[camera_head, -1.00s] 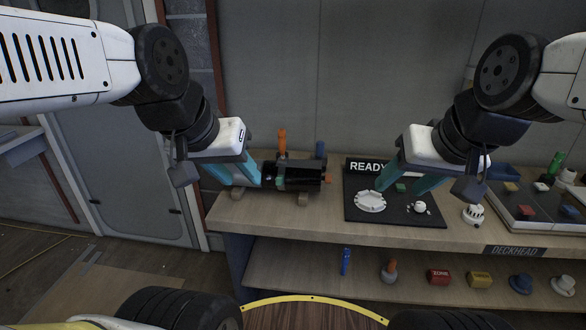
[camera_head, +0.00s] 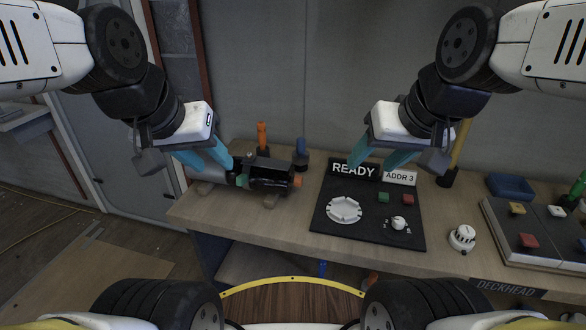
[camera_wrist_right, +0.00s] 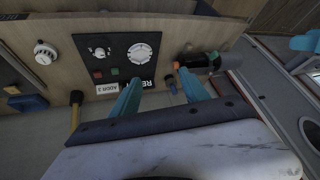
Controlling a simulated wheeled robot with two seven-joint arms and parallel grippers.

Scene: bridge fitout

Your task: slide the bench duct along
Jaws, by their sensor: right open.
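The bench duct appears to be the dark cylindrical assembly (camera_head: 270,178) lying on low wooden supports at the bench's left end. It has a green band, an orange right end and a grey length at left. It also shows in the right wrist view (camera_wrist_right: 205,61). My left gripper (camera_head: 216,167) is open, its cyan fingers apart, over the duct's left part; contact cannot be told. My right gripper (camera_head: 372,163) is open and empty, above the back of the black panel; its fingers also show in the right wrist view (camera_wrist_right: 160,95).
The black panel (camera_head: 325,228) carries a white round base, small buttons, a READY sign (camera_head: 354,170) and an ADDR 3 tag (camera_head: 400,178). Orange (camera_head: 262,138) and blue (camera_head: 301,150) upright pieces stand behind the duct. A white knob-like device (camera_head: 462,238) stands at right. The front bench strip is clear.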

